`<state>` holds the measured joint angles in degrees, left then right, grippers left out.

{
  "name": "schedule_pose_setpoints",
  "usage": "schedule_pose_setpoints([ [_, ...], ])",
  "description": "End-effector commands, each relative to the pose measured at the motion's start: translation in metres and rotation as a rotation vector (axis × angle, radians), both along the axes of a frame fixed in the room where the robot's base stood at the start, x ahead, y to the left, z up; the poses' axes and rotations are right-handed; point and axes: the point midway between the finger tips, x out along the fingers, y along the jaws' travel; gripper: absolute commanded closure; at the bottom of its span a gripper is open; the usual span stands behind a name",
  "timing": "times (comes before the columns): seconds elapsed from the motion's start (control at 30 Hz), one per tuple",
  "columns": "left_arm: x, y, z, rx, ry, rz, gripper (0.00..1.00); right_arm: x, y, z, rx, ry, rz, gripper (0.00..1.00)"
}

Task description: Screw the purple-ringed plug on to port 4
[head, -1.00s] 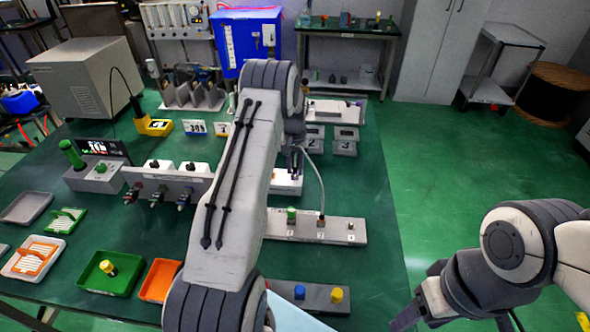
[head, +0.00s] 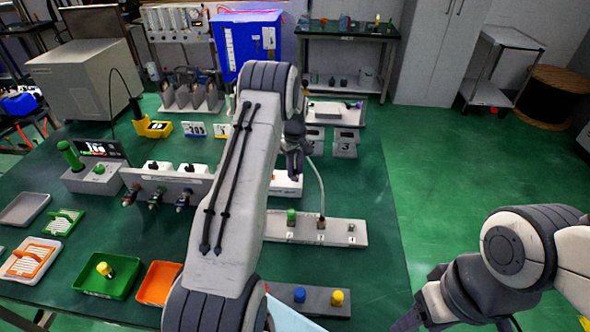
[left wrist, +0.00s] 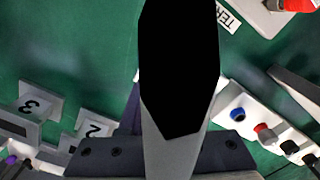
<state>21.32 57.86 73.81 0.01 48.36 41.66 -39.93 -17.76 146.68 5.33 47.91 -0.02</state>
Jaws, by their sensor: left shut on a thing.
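My left gripper (head: 293,172) hangs over the table behind the port strip (head: 275,228). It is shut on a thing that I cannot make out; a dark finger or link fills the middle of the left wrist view. The strip carries a green cap, a middle port with a cable fitting, and a bare metal port (head: 351,228) at its right end, which looks like port 4. A plug with a bluish-purple ring (head: 183,200) is at the right end of the plug rack (head: 143,180). My right gripper (head: 455,315) is low at right, apart from the table; its jaw opening is unclear.
A grey cable (head: 319,188) rises from the middle port towards my left gripper. A block with blue and yellow caps (head: 318,299) stands in front. Green (head: 90,287) and orange (head: 147,290) trays lie at left. Number stands (head: 346,146) stand behind.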

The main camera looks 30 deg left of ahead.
Motion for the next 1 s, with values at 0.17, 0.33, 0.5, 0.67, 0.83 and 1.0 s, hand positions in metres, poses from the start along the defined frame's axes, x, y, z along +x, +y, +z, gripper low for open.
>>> schedule_pose_setpoints([
  [0.17,0.0015,0.0007,0.0015,0.002,-0.005,0.039,1.00,0.0000,0.0000,-0.0004,0.000,0.000,0.000,0.38],
  [0.33,0.0015,0.0008,0.0016,0.002,-0.005,0.049,1.00,0.0000,0.0000,-0.0005,0.000,0.000,0.000,0.38],
  [0.5,0.0016,0.0009,0.0017,0.003,-0.006,0.050,1.00,0.0000,0.0000,-0.0004,0.000,0.000,0.000,0.38],
  [0.67,0.0016,0.0009,0.0017,0.003,-0.006,0.049,0.57,0.0000,0.0000,-0.0004,0.000,0.000,0.000,0.38],
  [0.83,0.0009,0.0007,0.0011,0.002,-0.003,0.049,0.38,0.0000,0.0000,-0.0004,0.000,0.000,0.000,0.38],
  [1.0,0.0005,0.0004,0.0008,0.001,-0.002,0.049,0.38,-0.0001,0.0000,-0.0006,0.000,0.000,0.000,0.38],
])
